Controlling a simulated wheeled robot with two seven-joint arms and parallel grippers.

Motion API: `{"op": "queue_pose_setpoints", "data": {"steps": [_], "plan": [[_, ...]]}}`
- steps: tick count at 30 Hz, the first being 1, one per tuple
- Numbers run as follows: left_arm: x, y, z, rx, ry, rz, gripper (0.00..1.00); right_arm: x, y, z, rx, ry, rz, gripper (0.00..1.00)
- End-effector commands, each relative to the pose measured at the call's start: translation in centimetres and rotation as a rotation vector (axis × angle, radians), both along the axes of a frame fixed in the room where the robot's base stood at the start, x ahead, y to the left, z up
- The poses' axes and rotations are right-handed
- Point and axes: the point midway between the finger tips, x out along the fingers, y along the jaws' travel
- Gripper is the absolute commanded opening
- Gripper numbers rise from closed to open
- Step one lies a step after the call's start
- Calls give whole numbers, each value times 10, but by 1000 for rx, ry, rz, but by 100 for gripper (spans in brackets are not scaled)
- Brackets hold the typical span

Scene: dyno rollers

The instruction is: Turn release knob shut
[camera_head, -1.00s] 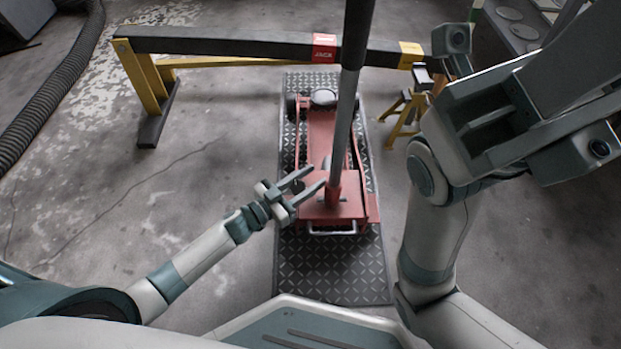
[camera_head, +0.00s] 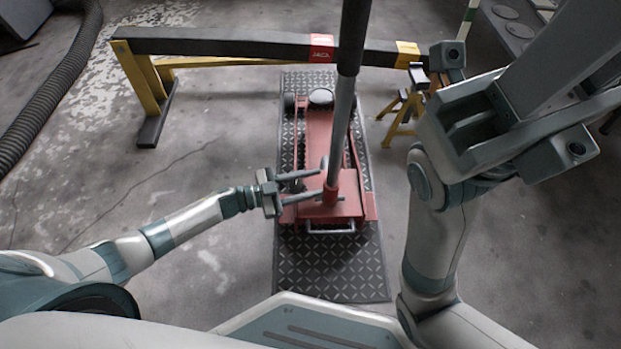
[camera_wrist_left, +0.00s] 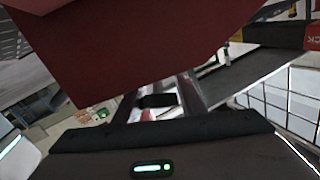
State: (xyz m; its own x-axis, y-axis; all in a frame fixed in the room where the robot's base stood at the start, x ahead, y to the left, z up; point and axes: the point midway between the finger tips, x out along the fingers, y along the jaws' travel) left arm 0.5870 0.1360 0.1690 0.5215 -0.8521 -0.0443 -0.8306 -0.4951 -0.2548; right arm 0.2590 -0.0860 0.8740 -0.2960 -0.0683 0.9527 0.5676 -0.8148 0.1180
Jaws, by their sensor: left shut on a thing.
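The red floor jack (camera_head: 320,140) lies on a dark tread plate, with its long grey-and-black handle (camera_head: 341,120) standing up from a red socket. My left gripper (camera_head: 322,183) is at the left side of the jack, beside the handle base. Its two fingers reach in from the left and are shut on a small dark piece (camera_wrist_left: 157,100), seen between them in the left wrist view; I take it for the release knob. The knob is not clear in the head view. The jack's red body (camera_wrist_left: 130,50) fills the top of the wrist view.
A black beam (camera_head: 230,44) on yellow legs crosses behind the jack. A small yellow stand (camera_head: 402,108) is at its right. My right arm is raised at the right. A ribbed hose (camera_head: 50,100) lies far left. The floor left of the jack is mostly clear.

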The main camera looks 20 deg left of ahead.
Motion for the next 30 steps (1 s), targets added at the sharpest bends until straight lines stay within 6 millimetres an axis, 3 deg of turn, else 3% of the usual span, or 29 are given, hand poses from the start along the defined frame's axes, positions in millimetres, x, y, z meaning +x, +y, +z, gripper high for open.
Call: {"op": "queue_pose_setpoints", "data": {"steps": [12,29,30], "plan": [[-8,-3,-3,128,-103,-214,15,3,0,1,-4,14,-10,31],[-10,-4,-4,149,-120,-252,15,4,-1,0,-2,19,-11,31],[-10,-4,-4,150,-120,-252,42,4,-1,1,-3,17,-10,31]]}}
